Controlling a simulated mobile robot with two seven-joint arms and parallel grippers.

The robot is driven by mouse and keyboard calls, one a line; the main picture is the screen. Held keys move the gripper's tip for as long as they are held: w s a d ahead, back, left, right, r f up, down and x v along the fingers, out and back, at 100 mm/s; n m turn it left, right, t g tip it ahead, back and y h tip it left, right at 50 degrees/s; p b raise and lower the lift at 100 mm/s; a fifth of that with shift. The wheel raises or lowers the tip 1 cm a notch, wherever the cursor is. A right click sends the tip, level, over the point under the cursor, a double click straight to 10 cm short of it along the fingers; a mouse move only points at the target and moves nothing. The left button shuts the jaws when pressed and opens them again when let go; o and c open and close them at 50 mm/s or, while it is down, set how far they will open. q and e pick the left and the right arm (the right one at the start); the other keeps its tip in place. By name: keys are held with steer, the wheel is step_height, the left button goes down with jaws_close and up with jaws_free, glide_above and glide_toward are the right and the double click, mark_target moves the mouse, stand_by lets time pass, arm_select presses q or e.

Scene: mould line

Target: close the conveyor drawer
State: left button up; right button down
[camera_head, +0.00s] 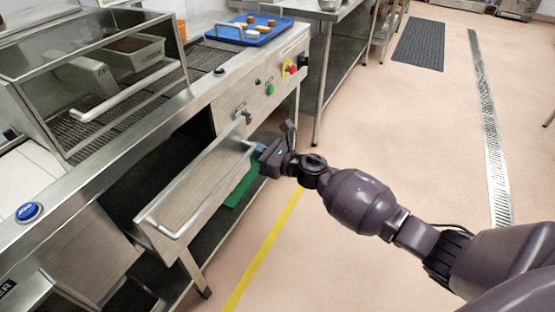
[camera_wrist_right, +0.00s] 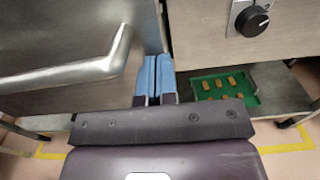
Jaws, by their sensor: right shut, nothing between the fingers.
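The conveyor drawer (camera_head: 197,190) is a steel-fronted drawer in the conveyor's side, pulled out, with a dark gap behind its front. A bar handle (camera_head: 222,183) runs along the front. My right gripper (camera_head: 262,150) is shut and empty at the far end of the drawer front. In the right wrist view, its blue fingertips (camera_wrist_right: 155,76) are together beside the right edge of the drawer front (camera_wrist_right: 50,35), close to the handle's bent end (camera_wrist_right: 121,42). I cannot tell whether they touch the front. My left gripper is not in view.
A control panel with a black knob (camera_wrist_right: 252,21) is right of the drawer. A green tray (camera_wrist_right: 224,88) with several brown pieces lies on the shelf below. A blue tray (camera_head: 248,36) sits on the conveyor.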

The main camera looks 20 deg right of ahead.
steer(key=b+x, duration=0.1)
steer(key=x, duration=0.4)
steer(key=shift+w+a+f, duration=0.2)
steer(key=shift+w+a, duration=0.05)
steer(key=shift+w+a+r, duration=0.15)
steer(key=shift+w+a, duration=0.2)
steer(key=shift+w, duration=0.1)
steer(key=shift+s+d, duration=0.1)
steer(key=shift+d, duration=0.05)
